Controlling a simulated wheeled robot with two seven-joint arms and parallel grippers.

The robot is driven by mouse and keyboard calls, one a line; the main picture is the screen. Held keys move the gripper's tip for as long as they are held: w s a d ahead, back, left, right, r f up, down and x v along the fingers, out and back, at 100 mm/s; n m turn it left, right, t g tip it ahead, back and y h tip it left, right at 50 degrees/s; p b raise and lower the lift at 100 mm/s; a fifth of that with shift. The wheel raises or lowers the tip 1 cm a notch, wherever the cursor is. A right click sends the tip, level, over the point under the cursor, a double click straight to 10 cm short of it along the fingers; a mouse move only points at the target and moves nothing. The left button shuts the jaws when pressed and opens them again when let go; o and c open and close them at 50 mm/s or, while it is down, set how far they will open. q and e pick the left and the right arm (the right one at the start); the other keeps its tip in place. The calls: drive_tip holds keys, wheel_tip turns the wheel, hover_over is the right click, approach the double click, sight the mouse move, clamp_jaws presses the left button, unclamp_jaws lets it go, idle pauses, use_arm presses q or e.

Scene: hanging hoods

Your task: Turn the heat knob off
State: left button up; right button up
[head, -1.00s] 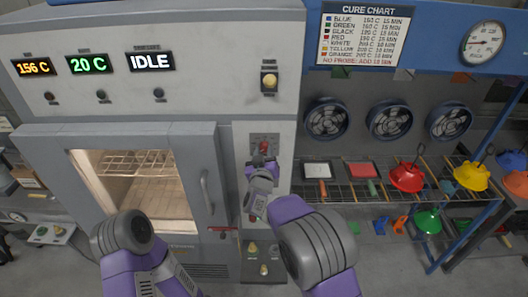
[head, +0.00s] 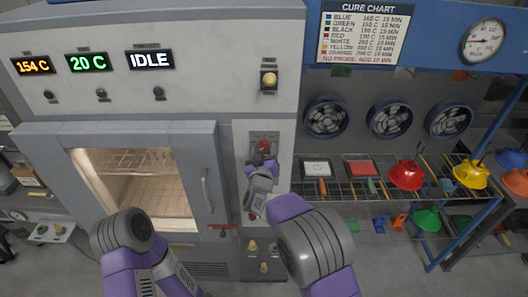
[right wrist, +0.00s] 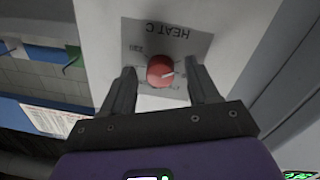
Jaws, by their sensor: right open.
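The red heat knob (head: 264,146) sits on a grey plate on the oven's right-hand panel. In the right wrist view the heat knob (right wrist: 160,71) shows between my fingertips, with a pale pointer mark toward the right. Its plate (right wrist: 180,42) reads "HEAT C" upside down. My right gripper (head: 262,161) is at the panel just below the knob in the head view. In the wrist view my right gripper (right wrist: 162,72) is open, one finger on each side of the knob; I cannot tell whether they touch it. My left arm shows at lower left, its gripper out of view.
The oven door handle (head: 207,192) is left of my right gripper. A rack (head: 340,188) with coloured hoods stands to the right. More controls (head: 253,246) sit lower on the panel.

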drive_tip(key=shift+s, duration=0.1)
drive_tip(key=s+b, duration=0.1)
drive_tip(key=s, duration=0.6)
drive_tip(key=shift+s+a+b, duration=0.2)
drive_tip(key=shift+b, duration=0.15)
drive_tip(key=shift+r, duration=0.1)
drive_tip(key=s+d+f+m+g+y+b, duration=0.1)
drive_tip(key=s+d+f+g+b, duration=0.2)
drive_tip(key=f, duration=0.9)
drive_tip(key=s+d+f+g+b, duration=0.2)
drive_tip(key=s+d+f+g, duration=0.15)
drive_tip(key=f, duration=0.85)
drive_tip(key=s+d+f+m+g+y+b, duration=0.1)
drive_tip(key=s+d+f+g+b, duration=0.25)
drive_tip(key=f, duration=0.95)
drive_tip(key=s+f+m+g+y+b, duration=0.1)
drive_tip(key=s+f+m+g+b, duration=0.1)
drive_tip(key=s+f, duration=0.6)
drive_tip(key=s+f+m+g+y+b, duration=0.1)
drive_tip(key=s+f+g+b, duration=0.3)
drive_tip(key=s+f, duration=0.5)
drive_tip(key=s+g+y, duration=0.1)
drive_tip(key=s, duration=0.4)
drive_tip(key=shift+s+f+m, duration=0.25)
drive_tip(key=shift+s+m, duration=0.15)
